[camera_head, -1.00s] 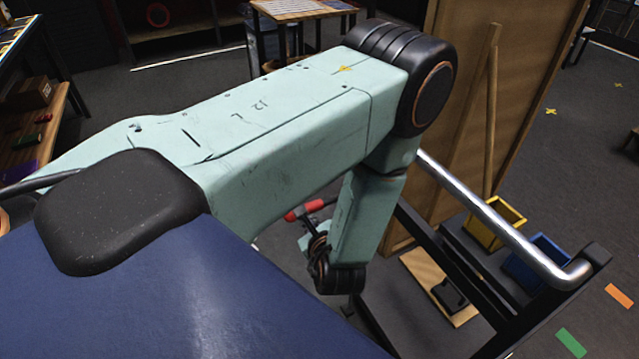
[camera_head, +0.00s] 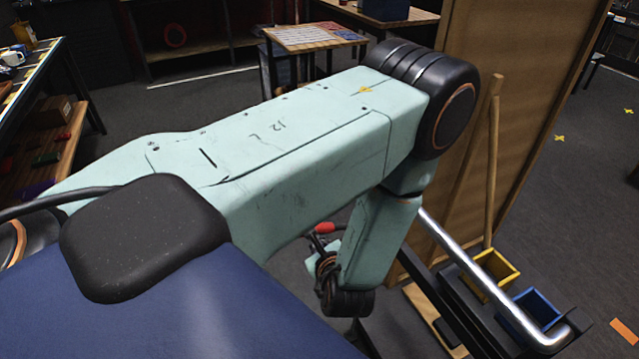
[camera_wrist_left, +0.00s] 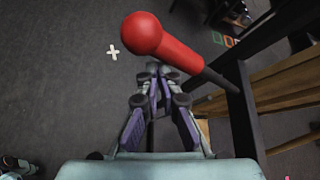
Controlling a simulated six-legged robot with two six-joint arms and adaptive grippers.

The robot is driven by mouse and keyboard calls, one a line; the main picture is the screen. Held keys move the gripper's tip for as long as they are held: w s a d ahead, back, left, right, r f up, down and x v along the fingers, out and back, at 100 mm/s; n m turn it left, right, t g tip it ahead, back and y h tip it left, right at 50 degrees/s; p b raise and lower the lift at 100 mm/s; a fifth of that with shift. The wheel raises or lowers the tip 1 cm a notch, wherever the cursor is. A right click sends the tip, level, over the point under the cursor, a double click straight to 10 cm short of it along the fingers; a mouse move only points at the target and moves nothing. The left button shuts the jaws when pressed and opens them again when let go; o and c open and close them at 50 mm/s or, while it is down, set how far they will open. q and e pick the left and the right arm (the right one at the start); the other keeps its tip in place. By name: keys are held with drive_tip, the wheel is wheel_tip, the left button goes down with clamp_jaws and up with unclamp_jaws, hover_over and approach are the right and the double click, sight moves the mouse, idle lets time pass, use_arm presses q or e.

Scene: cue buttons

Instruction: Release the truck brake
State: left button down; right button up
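A red brake handle (camera_wrist_left: 165,42) with a round knob and dark stem shows large in the left wrist view, slanting down to the right towards a dark frame post. In the head view only a small red end of it (camera_head: 326,228) shows beside my left forearm. My left gripper (camera_wrist_left: 156,70) looks shut and empty, its purple fingers close together just below the red knob in the wrist picture. I cannot tell whether they touch. My right gripper is not in view.
The truck has a bright metal push bar (camera_head: 480,275), a yellow bin (camera_head: 490,280) and a blue bin (camera_head: 530,310). A tall wooden panel (camera_head: 510,110) stands behind it. Workbenches line the back and left. A white cross (camera_wrist_left: 113,51) marks the open dark floor.

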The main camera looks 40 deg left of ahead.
use_arm(q)
drive_tip(key=shift+w+r, duration=0.5)
drive_tip(key=shift+r, duration=0.1)
wheel_tip(320, 180, down, 4)
drive_tip(key=s+b, duration=0.2)
drive_tip(key=b, duration=0.1)
drive_tip(key=s+d+r+p, duration=0.2)
drive_tip(key=d+r+p, duration=0.2)
drive_tip(key=d+p, duration=0.5)
drive_tip(key=p, duration=0.4)
idle(0.3)
drive_tip(key=shift+s, duration=0.15)
